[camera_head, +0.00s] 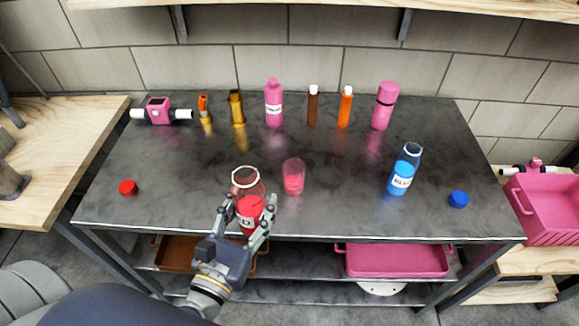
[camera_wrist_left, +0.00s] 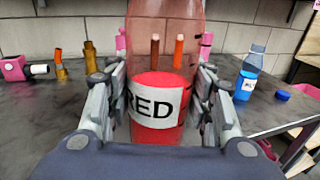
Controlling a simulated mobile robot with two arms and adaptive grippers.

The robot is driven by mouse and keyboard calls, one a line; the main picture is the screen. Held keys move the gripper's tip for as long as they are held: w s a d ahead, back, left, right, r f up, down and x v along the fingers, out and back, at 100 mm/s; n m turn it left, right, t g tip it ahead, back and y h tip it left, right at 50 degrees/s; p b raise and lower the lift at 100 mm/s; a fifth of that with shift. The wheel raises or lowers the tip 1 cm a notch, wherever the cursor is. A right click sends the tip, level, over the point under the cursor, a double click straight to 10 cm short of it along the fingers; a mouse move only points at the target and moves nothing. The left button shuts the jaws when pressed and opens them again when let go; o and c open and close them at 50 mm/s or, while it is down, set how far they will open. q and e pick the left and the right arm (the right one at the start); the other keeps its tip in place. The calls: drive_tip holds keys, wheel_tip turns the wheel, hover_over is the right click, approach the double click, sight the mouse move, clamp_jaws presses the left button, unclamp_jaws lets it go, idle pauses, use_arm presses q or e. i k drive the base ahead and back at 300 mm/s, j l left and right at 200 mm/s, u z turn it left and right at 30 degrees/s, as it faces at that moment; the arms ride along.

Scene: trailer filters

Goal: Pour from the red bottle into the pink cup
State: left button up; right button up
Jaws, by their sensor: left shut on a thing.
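The red bottle (camera_head: 247,182) is clear with red liquid in its lower part and a white label reading RED, best read in the left wrist view (camera_wrist_left: 153,104). It looks upright and has no cap on. My left gripper (camera_head: 251,211) is shut around its lower body, near the table's front edge. The pink cup (camera_head: 293,177) is a clear pink tumbler standing on the table just right of the bottle, apart from it, with pinkish-red showing in its lower part. My right gripper is not in view.
A blue bottle (camera_head: 404,170) stands to the right, with a blue cap (camera_head: 458,199) beyond it. A red cap (camera_head: 128,187) lies at the left. Several bottles, including a pink one (camera_head: 274,104), line the back of the dark table (camera_head: 340,215). A pink crate (camera_head: 550,207) is far right.

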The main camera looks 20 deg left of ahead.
sight(294, 169)
drive_tip(key=i+j+z, duration=0.1)
drive_tip(key=j+z, duration=0.4)
drive_tip(key=j, duration=0.35)
drive_tip(key=k+j+z, duration=0.1)
drive_tip(key=j+z, duration=0.35)
drive_tip(key=j, duration=0.35)
